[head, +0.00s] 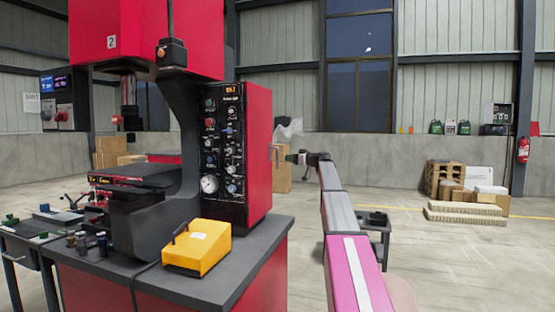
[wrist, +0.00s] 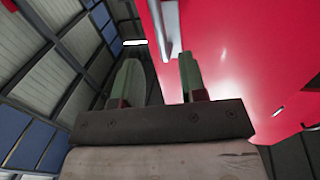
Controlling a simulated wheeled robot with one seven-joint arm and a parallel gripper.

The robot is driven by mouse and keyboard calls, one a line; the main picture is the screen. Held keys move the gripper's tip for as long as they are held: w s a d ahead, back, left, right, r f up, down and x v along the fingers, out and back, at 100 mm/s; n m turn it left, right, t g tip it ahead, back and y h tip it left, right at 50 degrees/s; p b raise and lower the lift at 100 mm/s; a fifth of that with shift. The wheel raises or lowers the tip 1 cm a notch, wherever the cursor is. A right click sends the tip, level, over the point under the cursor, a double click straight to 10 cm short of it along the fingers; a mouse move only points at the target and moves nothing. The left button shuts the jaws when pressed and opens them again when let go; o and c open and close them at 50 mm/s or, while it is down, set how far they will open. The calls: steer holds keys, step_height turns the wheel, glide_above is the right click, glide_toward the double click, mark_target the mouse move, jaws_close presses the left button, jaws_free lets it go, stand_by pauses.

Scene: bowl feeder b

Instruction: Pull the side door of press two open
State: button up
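Press two (head: 150,40) is the red machine marked "2" at the left of the head view. Its side door looks like the red right-hand face (head: 259,150) of the control cabinet, and I see no gap along it. A pale bar handle (head: 276,153) stands out from that face. My gripper (head: 291,158) is just right of the handle, apart from it. In the wrist view my gripper (wrist: 160,62) is open and empty, its two fingers spread. The handle (wrist: 164,28) shows ahead, roughly between the fingertips, against the red door (wrist: 240,60).
A yellow box (head: 198,247) sits on the grey press table (head: 255,262) below the control panel (head: 225,140). A small dark stand (head: 375,225) is on the floor behind my arm. Pallets and boxes (head: 465,190) lie far right. The floor between is clear.

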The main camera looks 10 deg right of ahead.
mark_target(266, 154)
steer(key=x, duration=0.8)
jaws_close()
